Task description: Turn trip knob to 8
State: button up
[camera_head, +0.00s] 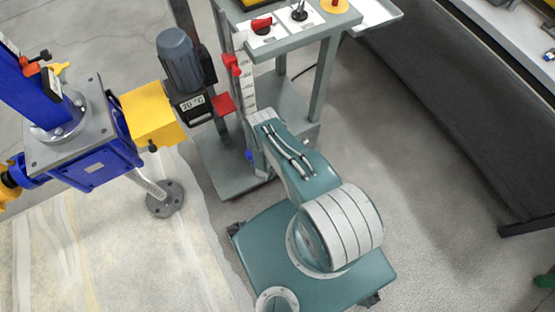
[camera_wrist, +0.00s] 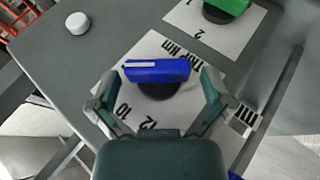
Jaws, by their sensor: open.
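The blue knob (camera_wrist: 157,72) sits on a white dial plate (camera_wrist: 150,48) in the wrist view. The plate's print appears to read "TRIP Nm", with 10 and 12 visible near its lower left. A white line on the knob's handle points left in the picture. Part of the scale is hidden by my gripper and the knob, so I cannot read the exact setting. My gripper (camera_wrist: 160,88) is open, with one finger on each side of the knob and gaps between the fingers and the handle. I cannot make out the gripper in the head view.
A green knob (camera_wrist: 226,6) on another white plate (camera_wrist: 212,32) is at the top right of the wrist view. A white round cap (camera_wrist: 78,23) is at upper left. In the head view, a grey panel table holds a red knob (camera_head: 261,24); a screw jack (camera_head: 85,150) stands left.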

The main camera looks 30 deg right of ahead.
jog(key=v, duration=1.1)
jog(key=shift+a, duration=0.15)
